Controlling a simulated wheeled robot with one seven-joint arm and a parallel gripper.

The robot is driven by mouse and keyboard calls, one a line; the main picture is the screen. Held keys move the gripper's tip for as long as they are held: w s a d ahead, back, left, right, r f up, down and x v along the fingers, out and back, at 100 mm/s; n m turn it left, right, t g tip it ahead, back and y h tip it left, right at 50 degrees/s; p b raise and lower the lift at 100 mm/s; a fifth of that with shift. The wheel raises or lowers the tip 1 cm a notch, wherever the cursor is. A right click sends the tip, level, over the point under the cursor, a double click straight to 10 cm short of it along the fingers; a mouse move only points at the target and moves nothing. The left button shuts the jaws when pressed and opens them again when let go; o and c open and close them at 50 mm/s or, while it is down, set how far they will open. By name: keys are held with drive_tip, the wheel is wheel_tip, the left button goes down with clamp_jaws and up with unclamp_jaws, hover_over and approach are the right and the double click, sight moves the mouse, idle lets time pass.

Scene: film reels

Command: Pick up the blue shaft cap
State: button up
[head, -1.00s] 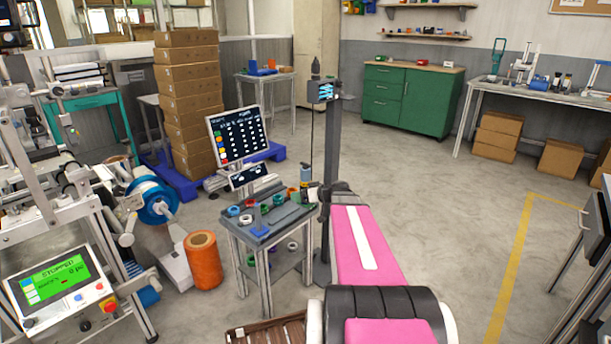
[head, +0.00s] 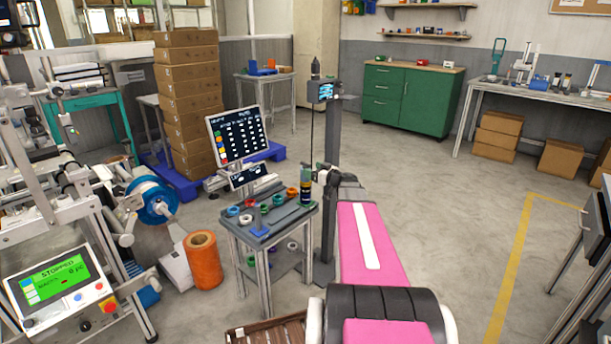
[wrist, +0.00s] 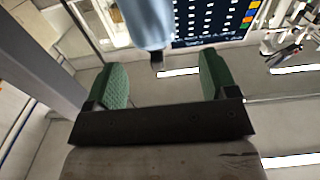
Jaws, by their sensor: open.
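Several coloured caps and rings sit on the small grey cart's top. A blue ring-shaped cap (head: 233,211) lies at its left edge; I take it for the blue shaft cap, though it is small here. A blue block-like piece (head: 259,231) lies near the front edge. My gripper (head: 319,171) is beside the dark post, above the cart's right end and well right of the blue cap. In the wrist view my gripper (wrist: 162,63) has green pads spread wide, with nothing between them. The blue cap is not visible in that view.
A screen (head: 237,136) stands behind the cart (head: 268,243). An orange spool (head: 203,260) stands left.

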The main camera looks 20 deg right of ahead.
sight(308, 167)
drive_tip(key=x, duration=0.5)
drive_tip(key=shift+w+d+f, duration=0.15)
drive_tip(key=shift+w, duration=0.05)
drive_tip(key=c, duration=1.1)
